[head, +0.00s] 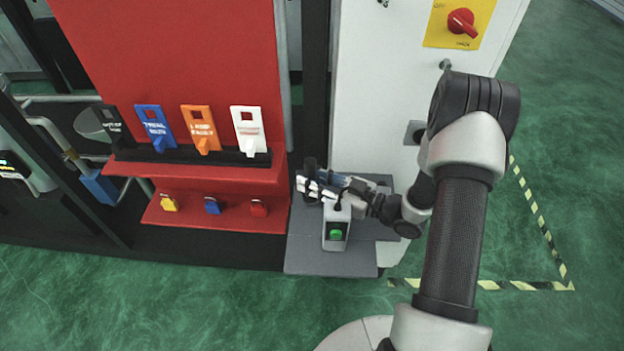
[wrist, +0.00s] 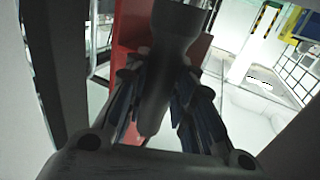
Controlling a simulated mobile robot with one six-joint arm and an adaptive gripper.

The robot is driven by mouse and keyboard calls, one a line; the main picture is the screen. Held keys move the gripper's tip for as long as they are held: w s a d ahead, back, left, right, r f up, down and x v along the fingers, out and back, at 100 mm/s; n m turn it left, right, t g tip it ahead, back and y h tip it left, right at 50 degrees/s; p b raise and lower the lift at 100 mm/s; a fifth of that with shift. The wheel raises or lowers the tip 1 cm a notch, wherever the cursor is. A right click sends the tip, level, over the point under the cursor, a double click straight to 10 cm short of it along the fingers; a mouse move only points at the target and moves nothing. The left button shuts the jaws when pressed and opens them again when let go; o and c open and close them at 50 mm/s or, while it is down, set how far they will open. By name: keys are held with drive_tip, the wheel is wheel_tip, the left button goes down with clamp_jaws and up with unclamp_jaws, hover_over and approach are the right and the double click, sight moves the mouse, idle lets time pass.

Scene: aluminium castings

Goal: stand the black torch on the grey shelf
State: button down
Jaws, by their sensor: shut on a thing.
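The black torch (head: 310,167) is upright or nearly so at the end of my gripper (head: 314,187), over the back left of the grey shelf (head: 312,262). In the wrist view the torch (wrist: 165,62) runs between the two fingers of my gripper (wrist: 164,95), its wider head at the top of the picture. The fingers are shut on its narrower body. In the head view the fingers hide part of the torch, and I cannot tell whether its base touches the shelf.
A grey box with a green button (head: 336,234) stands on the shelf, just in front of my gripper. A red panel (head: 180,60) with coloured lockout tags and padlocks is to the left. A white cabinet (head: 385,75) rises behind. The shelf's front left is clear.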

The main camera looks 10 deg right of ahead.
drive_tip(key=c, duration=1.4)
unclamp_jaws()
drive_tip(key=shift+o, duration=0.2)
drive_tip(key=shift+r, duration=0.1)
drive_tip(key=shift+r+p, duration=0.3)
drive_tip(key=shift+p, duration=0.05)
drive_tip(key=shift+r+p, duration=0.45)
drive_tip(key=shift+r, duration=0.05)
drive_tip(key=p+v, duration=0.1)
drive_tip(key=v, duration=1.1)
drive_tip(key=shift+f, duration=0.25)
